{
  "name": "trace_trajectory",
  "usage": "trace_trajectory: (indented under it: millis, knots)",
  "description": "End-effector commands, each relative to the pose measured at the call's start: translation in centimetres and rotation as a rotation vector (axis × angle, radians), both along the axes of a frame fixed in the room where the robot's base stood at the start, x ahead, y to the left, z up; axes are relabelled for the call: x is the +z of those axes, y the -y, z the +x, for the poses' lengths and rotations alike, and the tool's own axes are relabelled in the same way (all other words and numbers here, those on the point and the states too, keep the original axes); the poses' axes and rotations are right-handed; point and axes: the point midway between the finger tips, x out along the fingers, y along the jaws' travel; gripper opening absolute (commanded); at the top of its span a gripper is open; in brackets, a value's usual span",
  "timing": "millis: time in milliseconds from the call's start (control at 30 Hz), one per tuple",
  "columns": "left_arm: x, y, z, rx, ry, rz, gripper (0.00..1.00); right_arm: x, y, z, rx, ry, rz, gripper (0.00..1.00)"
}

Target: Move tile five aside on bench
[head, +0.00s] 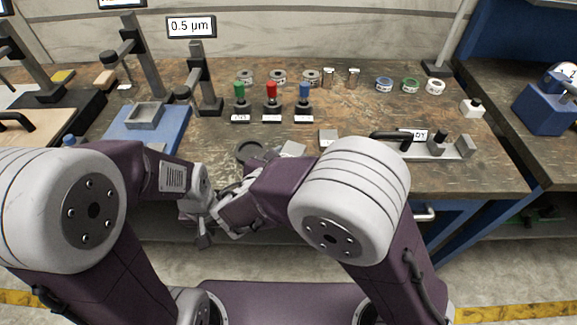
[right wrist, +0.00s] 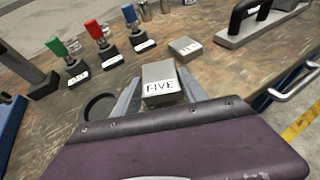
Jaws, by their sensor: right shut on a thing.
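Tile five (right wrist: 160,78) is a grey block marked FIVE, between the fingers of my right gripper (right wrist: 158,92) in the right wrist view. The gripper is shut on it. In the head view the tile (head: 292,149) shows partly behind my right arm, which hides the gripper's fingers. I cannot tell whether the tile touches the bench (head: 390,175). My left gripper (head: 204,232) hangs low in front of the bench edge, close to my right arm. Its finger opening is not clear.
A second tile (head: 328,138) lies just beyond tile five. A dark ring (head: 248,150) lies to its left. Green, red (head: 271,97) and blue-topped stands are behind. A plate with a black handle (head: 390,139) lies right. Bare bench shows at the right front.

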Motion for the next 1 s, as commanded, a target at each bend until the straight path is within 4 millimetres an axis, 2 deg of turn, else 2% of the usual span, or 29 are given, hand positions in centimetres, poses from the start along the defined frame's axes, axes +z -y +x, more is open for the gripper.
trace_trajectory:
  millis: [100,167,533,567,600,633,1000]
  knots:
    - [-1.2,0.0,0.0,0.0,0.0,0.0,0.36,-2.5,0.0,0.0,0.0,-0.001,-0.005,0.0]
    - [-1.4,0.0,0.0,0.0,0.0,0.0,0.36,-3.4,0.0,0.0,0.0,-0.001,-0.005,0.0]
    - [-1.6,0.0,0.0,0.0,0.0,0.0,0.36,-3.7,0.0,0.0,0.0,0.001,-0.001,0.0]
    - [-1.5,0.0,0.0,0.0,0.0,0.0,0.36,-3.7,0.0,-0.1,0.0,-0.002,-0.002,0.55]
    - [-1.5,0.0,0.0,0.0,0.0,0.0,0.36,-3.7,0.0,-0.1,0.0,-0.002,-0.002,0.67]
    - [-1.5,0.0,0.0,0.0,0.0,0.0,0.36,-3.7,0.0,-0.1,0.0,-0.002,-0.002,0.72]
    - [-1.2,0.0,0.0,0.0,0.0,0.0,0.36,-3.3,0.0,-0.1,-0.001,-0.001,-0.001,0.72]
